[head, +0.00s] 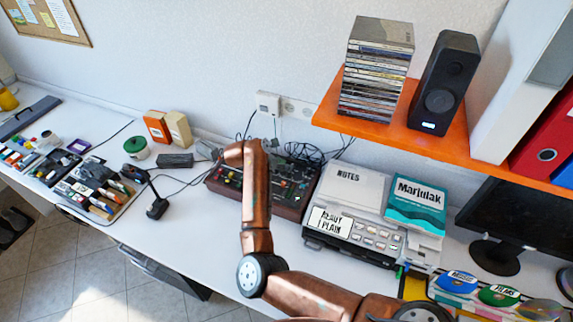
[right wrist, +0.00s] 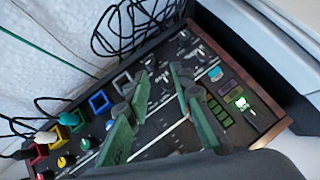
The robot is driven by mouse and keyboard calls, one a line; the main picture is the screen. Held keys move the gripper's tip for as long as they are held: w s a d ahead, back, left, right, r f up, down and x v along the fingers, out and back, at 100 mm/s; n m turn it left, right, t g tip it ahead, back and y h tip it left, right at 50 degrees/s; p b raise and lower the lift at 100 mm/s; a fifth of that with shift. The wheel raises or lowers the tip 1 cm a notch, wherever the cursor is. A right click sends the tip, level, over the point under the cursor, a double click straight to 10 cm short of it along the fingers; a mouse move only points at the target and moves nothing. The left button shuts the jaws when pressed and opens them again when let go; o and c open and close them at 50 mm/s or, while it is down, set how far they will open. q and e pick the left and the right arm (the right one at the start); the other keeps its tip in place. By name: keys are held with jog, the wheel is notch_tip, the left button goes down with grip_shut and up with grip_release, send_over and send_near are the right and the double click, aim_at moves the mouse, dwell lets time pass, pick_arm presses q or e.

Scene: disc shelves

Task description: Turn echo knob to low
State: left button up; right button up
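The dark mixer box with wooden sides (head: 288,190) stands on the white desk, partly hidden behind my right arm. In the right wrist view its panel (right wrist: 160,130) carries small knobs (right wrist: 182,36), coloured caps and square buttons. The labels are too small to read, so I cannot tell which knob is the echo knob. My right gripper (right wrist: 162,77) is over the panel with its two green fingers apart and nothing visible between them. Whether a fingertip touches the panel is unclear. In the head view the right arm largely hides this gripper. My left gripper is not in view.
Black cables (head: 300,152) lie behind the mixer. A grey device with a notes lid (head: 350,215) stands close on its right. An orange shelf (head: 385,132) with a CD stack (head: 375,75) and speaker (head: 445,85) hangs above right. Free desk lies front left (head: 185,225).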

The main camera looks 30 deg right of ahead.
jog(key=shift+p+v, duration=0.4)
jog(key=shift+v, duration=0.45)
jog(key=shift+s+r, duration=0.1)
jog(key=shift+s, duration=0.1)
jog(key=v, duration=1.1)
jog(key=shift+a+r, duration=0.25)
